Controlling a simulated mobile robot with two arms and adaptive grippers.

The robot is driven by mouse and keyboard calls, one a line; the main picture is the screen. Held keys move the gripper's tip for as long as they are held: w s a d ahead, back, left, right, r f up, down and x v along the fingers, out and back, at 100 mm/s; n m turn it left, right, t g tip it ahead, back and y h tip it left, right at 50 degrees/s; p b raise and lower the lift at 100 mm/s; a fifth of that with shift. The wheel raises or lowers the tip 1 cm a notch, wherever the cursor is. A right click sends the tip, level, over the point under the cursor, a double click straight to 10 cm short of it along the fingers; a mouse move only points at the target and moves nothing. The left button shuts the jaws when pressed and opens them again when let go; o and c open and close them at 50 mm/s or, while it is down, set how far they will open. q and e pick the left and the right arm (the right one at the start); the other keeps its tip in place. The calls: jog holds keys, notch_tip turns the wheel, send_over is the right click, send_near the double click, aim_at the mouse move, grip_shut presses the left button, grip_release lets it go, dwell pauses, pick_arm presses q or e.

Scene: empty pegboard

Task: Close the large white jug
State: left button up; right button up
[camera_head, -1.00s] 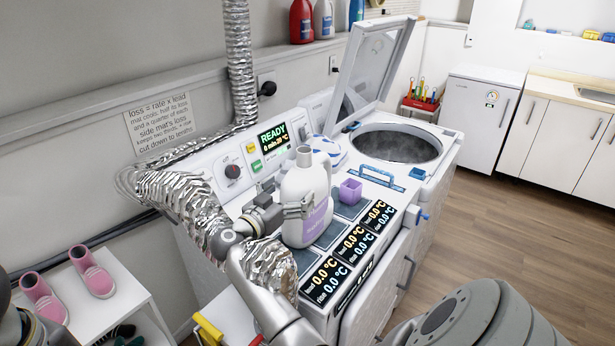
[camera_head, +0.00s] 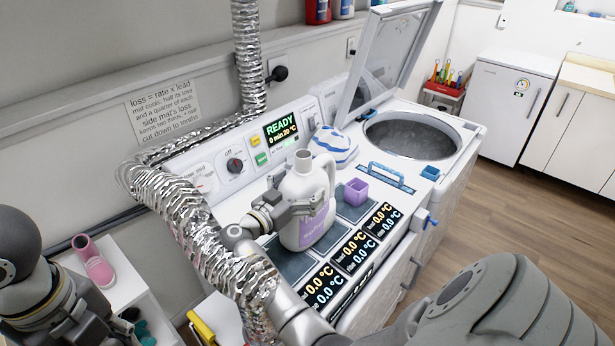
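The large white jug (camera_head: 292,188) stands upright on dark square mats on the machine top. It has a purple label, a handle on its right side and an uncovered neck at the top. No cap for it can be made out. My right gripper (camera_head: 308,207) is at the jug's left and front side, its fingers around the body below the neck, seemingly closed on it; the far finger is largely hidden. My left arm is at the lower left; only the wrist and the dark base of my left gripper (camera_head: 88,328) show, with the fingers out of sight.
A foil duct (camera_head: 190,222) runs close by my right arm.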

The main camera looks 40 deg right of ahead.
aim_at(302, 171)
pick_arm(q)
jog(key=shift+d, duration=0.25)
pick_arm(e)
jog(key=shift+d+f, duration=0.1)
jog(key=shift+d, duration=0.2)
jog(key=c, duration=1.8)
jog(key=shift+c, duration=0.4)
jog(key=shift+w, duration=0.1)
pick_arm(q)
jog(key=shift+f, duration=0.1)
pick_arm(e)
jog(key=shift+r, duration=0.3)
